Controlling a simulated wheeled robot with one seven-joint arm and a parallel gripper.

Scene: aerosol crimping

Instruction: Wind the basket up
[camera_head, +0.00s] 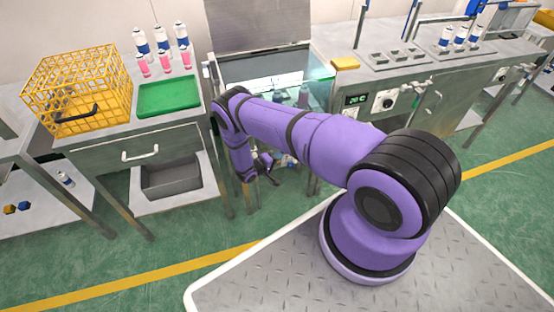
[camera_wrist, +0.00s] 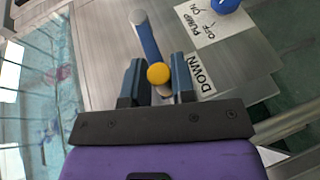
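In the wrist view a crank with a blue arm (camera_wrist: 149,42) and a round yellow knob (camera_wrist: 158,74) sits on a metal panel. A label reading DOWN (camera_wrist: 201,74) is right of the knob. My gripper (camera_wrist: 159,80) has one finger on each side of the knob, and the knob fills the gap. In the head view my gripper (camera_head: 268,172) is low at the front of the water bath (camera_head: 319,88), partly hidden by my arm. Bottles (camera_head: 303,96) show inside the bath; a basket around them cannot be made out.
A yellow wire basket (camera_head: 76,88) and green tray (camera_head: 168,98) sit on the left bench. A PUMP ON/OFF label (camera_wrist: 208,24) and blue knob (camera_wrist: 225,5) are beside the crank. A control panel (camera_head: 384,101) is right of the bath.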

